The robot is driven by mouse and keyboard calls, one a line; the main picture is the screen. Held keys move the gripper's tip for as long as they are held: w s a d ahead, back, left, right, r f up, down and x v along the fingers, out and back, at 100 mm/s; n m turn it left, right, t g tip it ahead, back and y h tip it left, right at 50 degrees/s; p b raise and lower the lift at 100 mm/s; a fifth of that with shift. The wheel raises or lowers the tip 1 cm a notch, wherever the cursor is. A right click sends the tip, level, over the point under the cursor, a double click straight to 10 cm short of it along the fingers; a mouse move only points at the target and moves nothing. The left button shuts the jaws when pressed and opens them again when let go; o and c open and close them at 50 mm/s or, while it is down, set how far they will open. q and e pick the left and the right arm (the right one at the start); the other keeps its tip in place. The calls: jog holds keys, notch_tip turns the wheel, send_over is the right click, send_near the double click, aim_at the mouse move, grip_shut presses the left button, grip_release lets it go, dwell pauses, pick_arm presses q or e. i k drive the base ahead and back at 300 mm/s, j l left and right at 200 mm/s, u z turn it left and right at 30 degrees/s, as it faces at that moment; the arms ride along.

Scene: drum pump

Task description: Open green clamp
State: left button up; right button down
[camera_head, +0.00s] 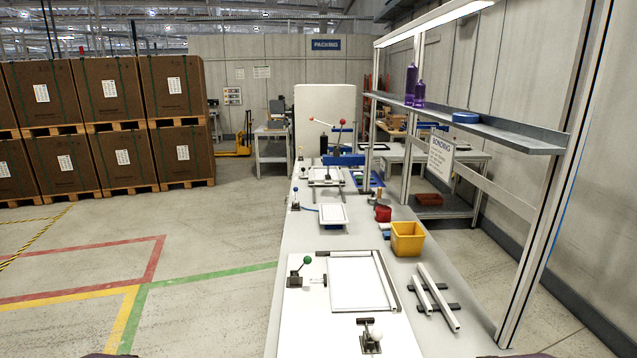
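The green clamp (295,277) is a dark toggle clamp on the near left part of the white bench. Its lever leans up and to the right and ends in a round green knob (307,260). Its rod points right towards a white panel in a metal frame (358,284). Whether the rod tip touches the frame is too small to tell. Neither of my grippers shows in the head view.
Two white bars (438,296) lie on dark supports at right. A yellow bin (407,239) and a red container (383,213) stand behind. A shelf frame (480,128) rises on the right. Floor left of the bench is clear.

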aim_at(308, 260)
jog(key=i+l, duration=0.4)
jog(key=i+l+u, duration=0.1)
jog(key=i+l, duration=0.35)
jog(key=l, duration=0.2)
